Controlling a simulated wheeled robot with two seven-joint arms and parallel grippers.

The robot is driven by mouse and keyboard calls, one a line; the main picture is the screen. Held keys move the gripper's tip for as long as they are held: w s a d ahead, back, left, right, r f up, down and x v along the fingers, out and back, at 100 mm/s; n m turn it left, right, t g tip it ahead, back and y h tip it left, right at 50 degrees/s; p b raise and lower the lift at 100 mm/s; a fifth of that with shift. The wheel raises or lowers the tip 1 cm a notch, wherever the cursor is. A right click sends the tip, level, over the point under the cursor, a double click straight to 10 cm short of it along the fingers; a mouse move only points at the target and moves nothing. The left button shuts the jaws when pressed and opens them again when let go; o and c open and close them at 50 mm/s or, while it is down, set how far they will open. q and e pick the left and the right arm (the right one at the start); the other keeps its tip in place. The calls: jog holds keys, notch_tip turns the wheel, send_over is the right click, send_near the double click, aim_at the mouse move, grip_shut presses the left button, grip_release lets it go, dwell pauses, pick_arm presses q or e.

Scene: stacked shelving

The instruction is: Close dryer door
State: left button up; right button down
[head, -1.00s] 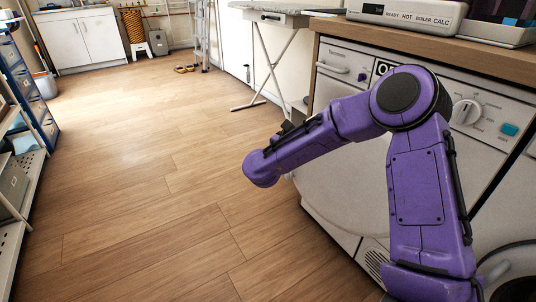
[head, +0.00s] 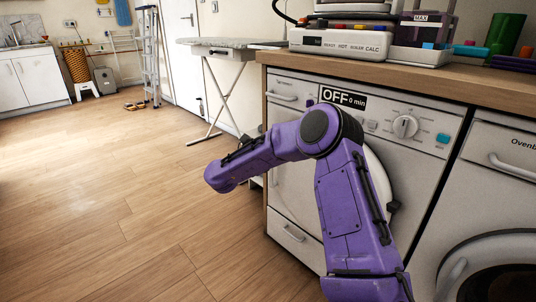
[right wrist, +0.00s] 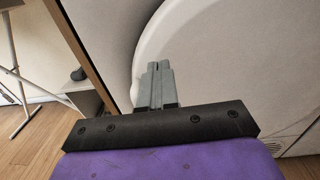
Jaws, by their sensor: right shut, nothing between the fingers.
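The white dryer (head: 425,150) stands under the wooden counter, with an "OFF 0 min" display and a round knob. Its round white door (head: 378,176) is largely hidden behind my purple right arm; a dark piece (head: 393,207) shows at its right edge. I cannot tell whether the door is fully shut. In the right wrist view, my right gripper (right wrist: 158,68) is shut and empty, with its grey fingertips over the rounded left edge of the white door (right wrist: 225,60). Contact cannot be told. In the head view the right fingers are hidden. My left gripper is out of view.
The wooden counter (head: 400,79) above the dryer holds several appliances. A second white machine (head: 495,195) stands to the right. An ironing board (head: 225,50) stands behind to the left. The wooden floor (head: 90,190) at left is clear.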

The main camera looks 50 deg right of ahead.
jog(key=w+a+p, duration=0.2)
jog(key=a, duration=0.8)
jog(key=shift+a, duration=0.15)
jog(key=shift+w, duration=0.1)
